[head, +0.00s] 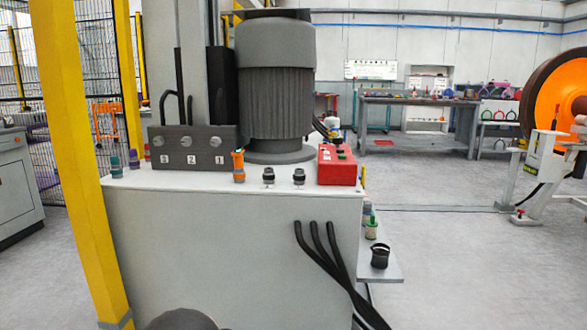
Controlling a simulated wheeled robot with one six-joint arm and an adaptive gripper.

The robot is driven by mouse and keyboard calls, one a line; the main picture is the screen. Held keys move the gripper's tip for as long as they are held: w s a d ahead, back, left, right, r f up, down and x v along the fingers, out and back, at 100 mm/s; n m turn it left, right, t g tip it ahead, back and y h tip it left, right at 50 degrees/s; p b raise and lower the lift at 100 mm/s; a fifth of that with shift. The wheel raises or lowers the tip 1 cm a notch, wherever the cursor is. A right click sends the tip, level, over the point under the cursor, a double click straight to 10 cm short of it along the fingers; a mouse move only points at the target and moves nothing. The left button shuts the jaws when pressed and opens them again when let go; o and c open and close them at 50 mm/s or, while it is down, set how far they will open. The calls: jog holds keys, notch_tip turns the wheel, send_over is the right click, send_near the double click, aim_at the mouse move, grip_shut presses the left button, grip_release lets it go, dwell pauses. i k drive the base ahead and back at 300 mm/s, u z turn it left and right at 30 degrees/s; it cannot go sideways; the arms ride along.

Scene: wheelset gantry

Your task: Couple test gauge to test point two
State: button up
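A dark manifold block (193,148) sits on top of the grey power unit, at its left. I cannot pick out a test gauge for certain. A black cup-shaped item (380,257) is on a low side shelf at the right, too small to identify. My gripper is not in view; a dark rounded shape at the bottom edge is unclear.
The grey cabinet (230,250) carries a motor (275,90), a red control box (337,165), an orange-topped fitting (238,166) and two dark caps. Black hoses (330,260) hang down its front right. A yellow post (82,160) stands close at left.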

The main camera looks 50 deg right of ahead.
aim_at(237, 153)
jog(key=z, duration=0.85)
jog(key=i, duration=0.95)
jog(key=z, duration=1.25)
jog(key=i, duration=0.3)
jog(key=z, duration=0.25)
